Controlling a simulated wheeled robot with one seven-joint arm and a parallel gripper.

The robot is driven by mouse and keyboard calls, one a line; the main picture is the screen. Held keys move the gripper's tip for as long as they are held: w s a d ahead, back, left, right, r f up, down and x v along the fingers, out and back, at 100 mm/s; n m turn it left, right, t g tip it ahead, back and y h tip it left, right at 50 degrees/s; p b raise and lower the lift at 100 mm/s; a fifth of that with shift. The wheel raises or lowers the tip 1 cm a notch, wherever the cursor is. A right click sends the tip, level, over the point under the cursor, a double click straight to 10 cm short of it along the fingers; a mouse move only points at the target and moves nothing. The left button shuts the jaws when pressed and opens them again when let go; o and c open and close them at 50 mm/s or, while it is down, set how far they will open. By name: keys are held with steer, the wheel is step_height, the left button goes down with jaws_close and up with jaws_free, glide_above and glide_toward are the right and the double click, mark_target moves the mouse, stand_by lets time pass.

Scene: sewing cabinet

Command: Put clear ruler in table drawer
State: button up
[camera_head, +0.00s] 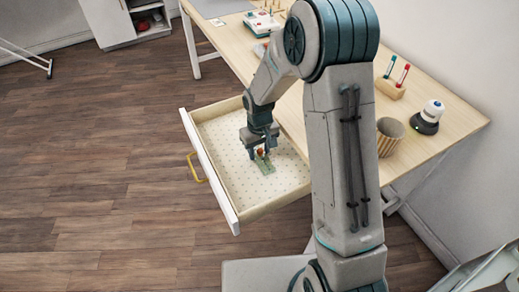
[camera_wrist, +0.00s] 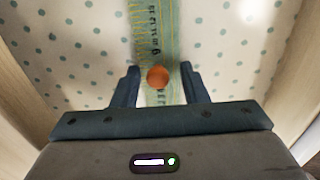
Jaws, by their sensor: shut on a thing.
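The clear ruler (camera_wrist: 158,35) is a greenish see-through strip with yellow and dark markings and an orange-brown round knob. My gripper (camera_wrist: 158,85) is shut on it, with one finger on each side at the knob. In the head view the ruler (camera_head: 266,167) shows below my gripper (camera_head: 261,150), inside the outline of the open table drawer (camera_head: 287,193). The drawer has a pale lining with dots, a white front and a yellow handle. I cannot tell whether the ruler touches the drawer bottom. Part of the drawer is hidden behind my arm.
The wooden table (camera_head: 455,115) above the drawer holds a ribbed cup (camera_head: 390,137), a thread spool on a dark base (camera_head: 428,117), a wooden block with coloured tools (camera_head: 390,88) and a spool rack (camera_head: 262,22). The drawer lining around the ruler looks clear.

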mark_target(259, 150)
steer(key=shift+f, duration=0.15)
steer(key=o, duration=1)
steer(key=shift+c, duration=0.2)
step_height(259, 150, up, 11)
steer(key=p, duration=0.1)
steer(key=s+d+r+m, duration=0.1)
steer(key=s+d+r, duration=0.2)
steer(key=s, duration=0.4)
steer(key=s+d+r+m+t, duration=0.1)
steer(key=s+d+r+m, duration=0.1)
steer(key=s+d+r, duration=0.2)
steer(key=s+d+r+m+t, duration=0.1)
steer(key=s+d+r, duration=0.2)
steer(key=s, duration=0.6)
steer(key=shift+s+d+r+m, duration=0.15)
steer(key=shift+s+r+m, duration=0.2)
steer(key=shift+r, duration=0.25)
